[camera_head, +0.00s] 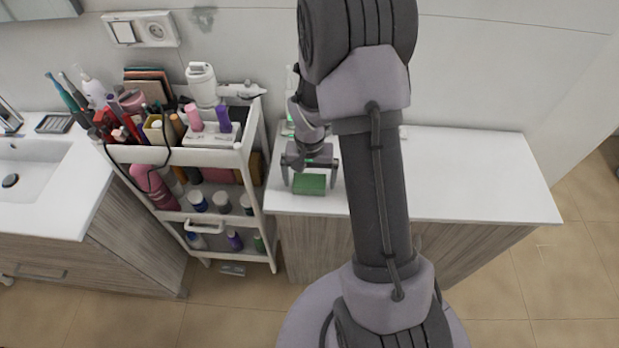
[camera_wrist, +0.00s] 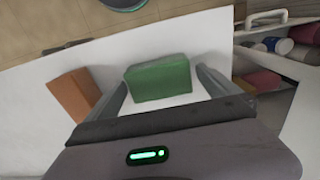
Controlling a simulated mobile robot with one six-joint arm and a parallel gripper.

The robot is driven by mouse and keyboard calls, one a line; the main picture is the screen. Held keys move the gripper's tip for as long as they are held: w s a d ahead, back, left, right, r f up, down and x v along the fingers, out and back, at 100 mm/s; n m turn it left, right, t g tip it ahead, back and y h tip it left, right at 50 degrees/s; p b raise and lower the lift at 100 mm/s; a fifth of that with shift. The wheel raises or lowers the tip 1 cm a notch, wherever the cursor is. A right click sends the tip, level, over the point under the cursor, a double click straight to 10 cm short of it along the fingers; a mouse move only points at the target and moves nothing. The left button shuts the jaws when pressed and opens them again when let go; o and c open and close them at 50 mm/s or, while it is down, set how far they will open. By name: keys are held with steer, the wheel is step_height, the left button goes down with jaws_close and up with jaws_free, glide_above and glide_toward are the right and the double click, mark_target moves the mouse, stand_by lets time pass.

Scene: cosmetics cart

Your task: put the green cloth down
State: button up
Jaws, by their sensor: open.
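The green cloth (camera_head: 309,184) is a folded, block-like piece on the white counter (camera_head: 470,170), close to its left front part. It also shows in the wrist view (camera_wrist: 158,80), between my gripper's fingers. My gripper (camera_head: 309,178) is open, with one finger on each side of the cloth. In the wrist view a gap shows between the cloth and the right finger; on the left the gap is narrower. My arm hides part of the counter in the head view.
An orange-brown block (camera_wrist: 75,93) lies left of my gripper in the wrist view. The white cart (camera_head: 190,156), full of bottles and cosmetics, stands just left of the counter. A sink (camera_head: 30,175) is at the far left. The counter's right side is clear.

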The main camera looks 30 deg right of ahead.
step_height(320, 180, up, 12)
steer(key=p, duration=0.3)
step_height(320, 180, up, 12)
steer(key=t, duration=0.2)
glide_above(309, 179)
steer(key=s+a, duration=0.4)
steer(key=a, duration=0.3)
steer(key=s+a+r+n+t+y, duration=0.1)
steer(key=s+a+r+t, duration=0.1)
steer(key=s+a+r, duration=0.2)
steer(key=s+a+r+n+t+y, duration=0.1)
steer(key=s+a+r, duration=0.2)
steer(key=s, duration=0.6)
steer(key=shift+s+a+r+t, duration=0.2)
steer(key=shift+a+r+t, duration=0.2)
steer(key=shift+a, duration=0.75)
